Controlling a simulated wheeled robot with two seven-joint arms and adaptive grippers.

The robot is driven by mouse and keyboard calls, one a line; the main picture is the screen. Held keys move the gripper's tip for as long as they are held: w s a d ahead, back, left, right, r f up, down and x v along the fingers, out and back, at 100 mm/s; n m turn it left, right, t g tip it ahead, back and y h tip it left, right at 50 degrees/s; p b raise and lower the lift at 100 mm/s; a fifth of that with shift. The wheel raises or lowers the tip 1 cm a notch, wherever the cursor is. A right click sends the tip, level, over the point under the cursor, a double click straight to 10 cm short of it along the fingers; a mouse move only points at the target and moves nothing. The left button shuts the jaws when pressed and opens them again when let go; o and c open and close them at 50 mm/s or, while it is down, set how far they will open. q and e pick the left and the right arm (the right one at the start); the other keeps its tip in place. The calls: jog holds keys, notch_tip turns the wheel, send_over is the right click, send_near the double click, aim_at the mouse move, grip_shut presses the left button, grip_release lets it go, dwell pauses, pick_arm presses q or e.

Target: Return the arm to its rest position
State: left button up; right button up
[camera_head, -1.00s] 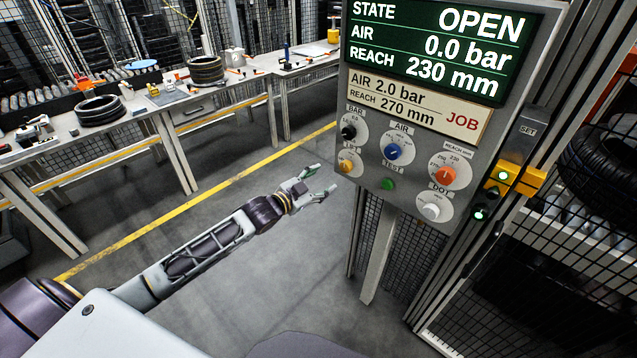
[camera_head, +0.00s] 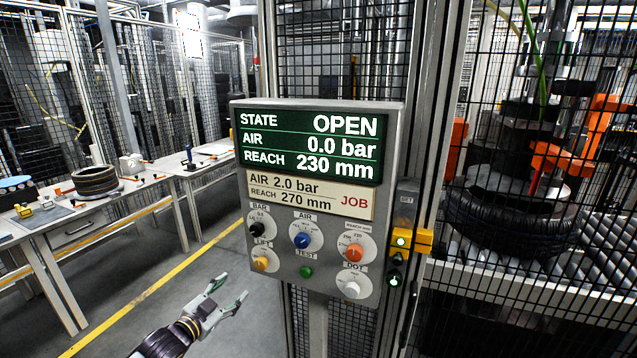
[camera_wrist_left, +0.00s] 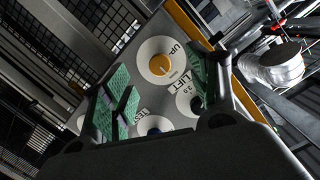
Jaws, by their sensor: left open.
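My left gripper (camera_head: 232,290) is open and empty, low in the head view, left of and below the control panel (camera_head: 392,150). Its arm comes up from the bottom edge, mostly out of frame. In the left wrist view the green-padded fingers of my left gripper (camera_wrist_left: 163,98) stand apart, with the panel face beyond them. The yellow LIFT knob (camera_wrist_left: 160,65) shows between them, with nothing held. The panel's screen (camera_head: 310,143) reads STATE OPEN, AIR 0.0 bar, REACH 230 mm. A job plate (camera_head: 310,193) reads AIR 2.0 bar, REACH 270 mm. My right gripper is not seen.
Workbenches (camera_head: 75,214) line the left. Floor between is clear.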

pick_arm(q)
jog(key=s+a+f+n+g+y, duration=0.1)
jog(key=a+f+g+y, duration=0.15)
jog(key=a+f, duration=0.75)
jog(key=a+f+n+g+y, duration=0.1)
jog(key=a+f+y, duration=0.2)
jog(key=a+f, duration=0.65)
jog(key=s+a+f+n+g+y, duration=0.1)
jog(key=s+f, duration=0.4)
jog(key=f, duration=0.3)
jog(key=s+a+f+n+g, duration=0.15)
jog(key=s+f, duration=0.25)
jog(key=f, duration=0.4)
jog(key=s+a+f+g+y, duration=0.1)
jog(key=s+a+f, duration=0.1)
jog(key=s+f, duration=0.45)
jog(key=s+d+f+n+g, duration=0.1)
jog(key=s+d+f+g, duration=0.25)
jog(key=s+f, duration=0.65)
jog(key=s+d+f+g, duration=0.2)
jog(key=s+d+f, duration=0.2)
jog(key=s+f, duration=0.6)
jog(key=s+d+f+n+g+h, duration=0.1)
jog(key=s+d+f+g+h, duration=0.1)
jog(key=s+d, duration=1.5)
jog(key=shift+s+d+f, duration=0.2)
jog(key=shift+s+f, duration=0.45)
jog(key=shift+s, duration=0.35)
